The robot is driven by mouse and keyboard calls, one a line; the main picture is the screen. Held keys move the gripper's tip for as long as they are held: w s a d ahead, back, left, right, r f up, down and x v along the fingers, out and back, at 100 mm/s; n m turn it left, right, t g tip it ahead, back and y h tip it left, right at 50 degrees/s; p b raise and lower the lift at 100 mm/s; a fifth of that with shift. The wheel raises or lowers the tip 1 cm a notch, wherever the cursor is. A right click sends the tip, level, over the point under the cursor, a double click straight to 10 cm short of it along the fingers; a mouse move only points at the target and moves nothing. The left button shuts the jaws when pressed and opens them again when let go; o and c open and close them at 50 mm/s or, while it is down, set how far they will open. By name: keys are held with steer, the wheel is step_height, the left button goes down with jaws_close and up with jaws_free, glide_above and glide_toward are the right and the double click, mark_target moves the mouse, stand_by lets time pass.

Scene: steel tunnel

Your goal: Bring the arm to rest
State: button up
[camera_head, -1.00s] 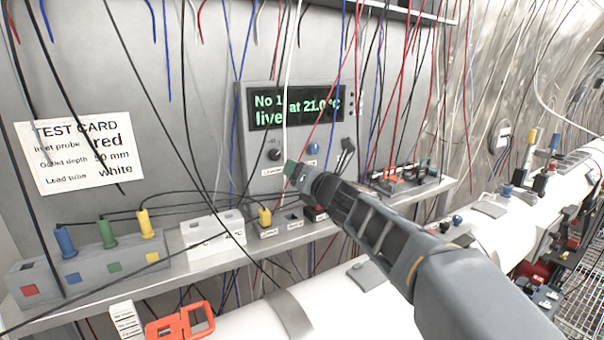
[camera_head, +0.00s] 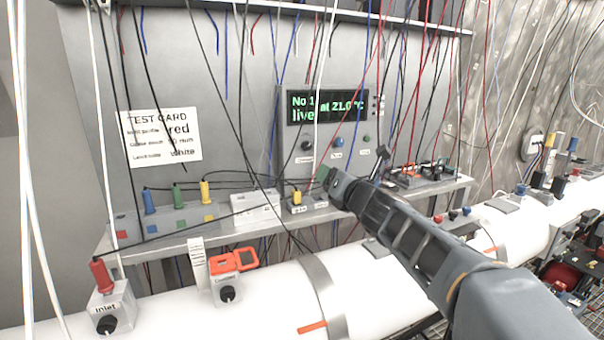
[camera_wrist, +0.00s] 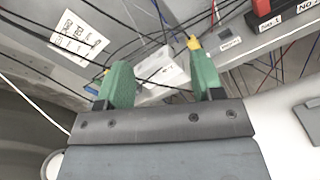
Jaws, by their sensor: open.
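My arm reaches in from the lower right in the head view, and my gripper (camera_head: 325,176) is at its end, in front of the lower part of the display panel (camera_head: 326,140). In the wrist view my gripper (camera_wrist: 160,80) shows two green fingertips spread apart with nothing held between them. A white box (camera_wrist: 165,68) and the yellow plug (camera_wrist: 193,43) appear beyond the fingers. I cannot tell from these views how far the fingertips are from them.
A shelf (camera_head: 160,252) carries a row of coloured probes (camera_head: 178,195) and a white box (camera_head: 256,208). A white pipe (camera_head: 270,295) runs below, with an orange handle (camera_head: 233,261) and an inlet box with a red plug (camera_head: 101,275). Loose wires hang across the panel.

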steer(key=s+a+f+n+g, duration=0.1)
steer(key=s+f+n+g, duration=0.2)
steer(key=n, duration=0.4)
steer(key=s+a+f+n+g+y, duration=0.1)
steer(key=s+f+n+g, duration=0.15)
steer(key=f+n, duration=0.4)
steer(key=s+a+f+n+g, duration=0.1)
steer(key=s+f+n+g, duration=0.15)
steer(key=n, duration=0.65)
steer(key=s+d+f+n+g+h, duration=0.2)
steer(key=s+d+f+n+h, duration=0.2)
steer(key=s, duration=0.5)
steer(key=s+d+f+n+g+h, duration=0.2)
steer(key=s+d+f+n+h, duration=0.2)
steer(key=s+d+f+n, duration=0.4)
steer(key=s+n, duration=0.1)
steer(key=n, duration=0.1)
steer(key=shift+n, duration=0.35)
steer(key=shift+s, duration=0.1)
